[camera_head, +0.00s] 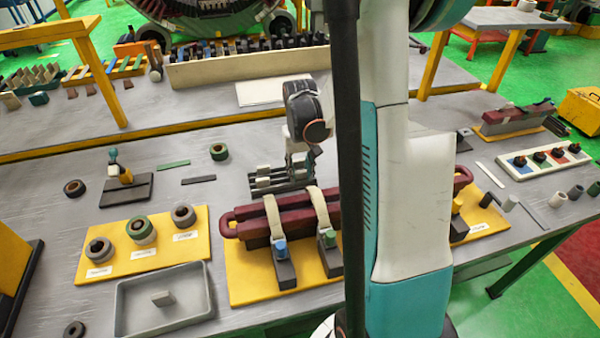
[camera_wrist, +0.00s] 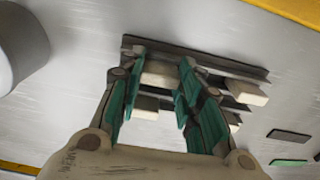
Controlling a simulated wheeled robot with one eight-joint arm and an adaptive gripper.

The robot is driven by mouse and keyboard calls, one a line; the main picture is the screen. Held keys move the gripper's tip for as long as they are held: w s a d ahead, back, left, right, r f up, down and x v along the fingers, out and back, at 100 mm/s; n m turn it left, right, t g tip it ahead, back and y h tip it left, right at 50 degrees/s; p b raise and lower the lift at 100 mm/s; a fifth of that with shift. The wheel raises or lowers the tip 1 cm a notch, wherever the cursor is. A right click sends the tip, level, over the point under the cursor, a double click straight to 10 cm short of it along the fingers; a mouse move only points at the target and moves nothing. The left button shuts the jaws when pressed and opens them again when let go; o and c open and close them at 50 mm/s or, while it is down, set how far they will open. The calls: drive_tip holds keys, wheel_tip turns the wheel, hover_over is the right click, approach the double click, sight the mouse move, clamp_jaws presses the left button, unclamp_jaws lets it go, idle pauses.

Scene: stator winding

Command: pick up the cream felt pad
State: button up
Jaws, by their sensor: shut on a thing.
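My gripper (camera_wrist: 160,84) is over a dark slatted rack (camera_wrist: 215,64), its green-lined fingers on either side of a cream felt pad (camera_wrist: 160,73). The fingers are shut on this pad, which is still at the rack. Other cream pads show in the wrist view, one below the held pad (camera_wrist: 146,106) and one to the right (camera_wrist: 246,92). In the head view, my gripper (camera_head: 300,165) reaches down at the rack (camera_head: 280,182) behind the maroon coil piece. The held pad is hard to make out there.
A maroon coil piece (camera_head: 300,215) with cream straps lies on a yellow board in front of the rack. Tape rolls (camera_head: 142,230) sit on a yellow board at left. A long low wall (camera_head: 245,68) stands behind.

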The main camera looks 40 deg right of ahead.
sight(300, 171)
wheel_tip(300, 171, up, 20)
drive_tip(key=p, duration=0.6)
